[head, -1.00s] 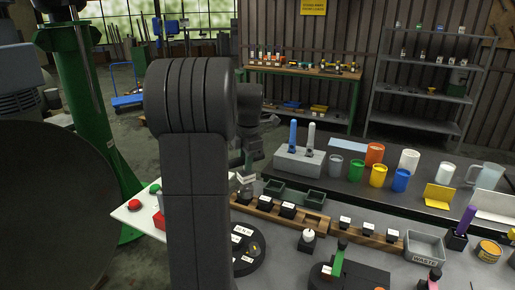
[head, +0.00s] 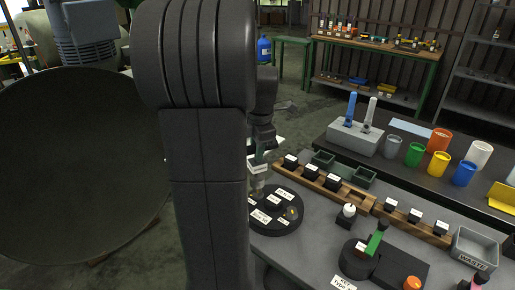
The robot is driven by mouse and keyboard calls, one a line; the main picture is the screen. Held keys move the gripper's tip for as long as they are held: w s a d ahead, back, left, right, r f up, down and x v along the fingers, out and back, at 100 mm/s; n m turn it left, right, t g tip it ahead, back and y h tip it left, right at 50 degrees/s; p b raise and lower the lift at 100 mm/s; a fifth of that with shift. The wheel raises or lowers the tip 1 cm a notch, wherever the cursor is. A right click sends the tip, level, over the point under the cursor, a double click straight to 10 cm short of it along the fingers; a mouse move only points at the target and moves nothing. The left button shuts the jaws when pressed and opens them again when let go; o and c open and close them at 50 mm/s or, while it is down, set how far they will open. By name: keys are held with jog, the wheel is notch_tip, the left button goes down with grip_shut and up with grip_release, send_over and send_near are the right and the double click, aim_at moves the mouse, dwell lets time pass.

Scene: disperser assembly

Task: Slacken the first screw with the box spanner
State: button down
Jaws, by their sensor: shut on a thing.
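My gripper (head: 262,150) hangs at the end of my dark arm, partly hidden behind the arm's thick upper link. It is shut on a pale grey, upright piece (head: 257,182), which seems to be the box spanner. The piece's lower end meets the back left part of a round black disc (head: 290,226) in this view; I cannot tell whether it touches. The disc carries several white labels and a small yellow mark at its right. The screws are too small to tell apart, and my arm hides the disc's left edge.
A wooden rack (head: 357,199) with black labelled blocks runs behind the disc. A black fixture with a green handle (head: 376,238) stands to the right, with a grey waste bin (head: 477,247) beyond. Coloured cups (head: 438,164) line the back. A large dark dish (head: 80,180) fills the left.

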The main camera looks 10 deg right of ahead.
jog(key=m, duration=0.1)
jog(key=m+b, duration=0.1)
jog(key=m, duration=0.1)
jog(key=shift+f+h, duration=0.2)
jog(key=shift+h, duration=0.1)
jog(key=shift+r+m, duration=0.1)
jog(key=shift+m, duration=0.3)
jog(key=m, duration=0.3)
jog(key=m+h+p, duration=0.1)
jog(key=m, duration=0.1)
jog(key=shift+f+m, duration=0.3)
jog(key=shift+f, duration=0.1)
jog(key=shift+f, duration=0.4)
jog(key=shift+s+b+x, duration=0.2)
jog(key=shift+b+x, duration=0.75)
jog(key=shift+x, duration=0.3)
jog(key=shift+a+f, duration=0.1)
jog(key=shift+n, duration=0.9)
